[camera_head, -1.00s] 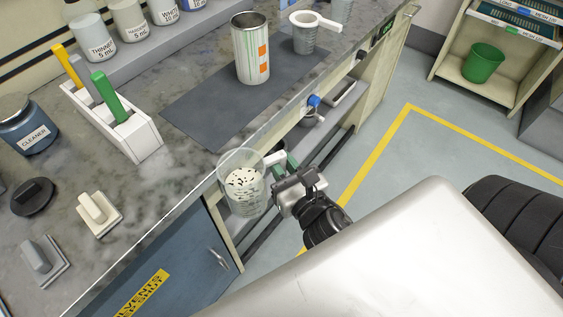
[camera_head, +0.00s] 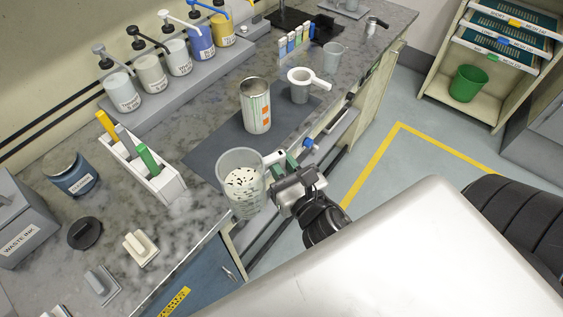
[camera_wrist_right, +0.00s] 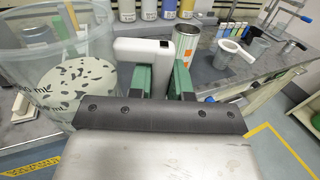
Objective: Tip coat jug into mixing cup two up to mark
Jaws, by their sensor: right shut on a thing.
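A clear jug (camera_head: 233,161) with white, black-flecked liquid is held upright by my right gripper (camera_head: 280,166). I take it to be the coat jug. In the right wrist view the green fingers (camera_wrist_right: 160,80) are shut on its white handle (camera_wrist_right: 143,49), with the jug (camera_wrist_right: 75,103) on the left. In the head view the jug appears over the bench's front edge and the mat's near end. A clear cup (camera_head: 300,93) with a white ring-and-handle piece on top stands on the mat. Another clear cup (camera_head: 333,56) stands farther back; I cannot tell which is cup two. My left gripper is not in view.
A tall can (camera_head: 256,106) with orange marks stands on the dark mat (camera_head: 215,160). A white rack (camera_head: 166,185) holds coloured-handled tools at the left. Pump bottles (camera_head: 152,74) line the back ledge.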

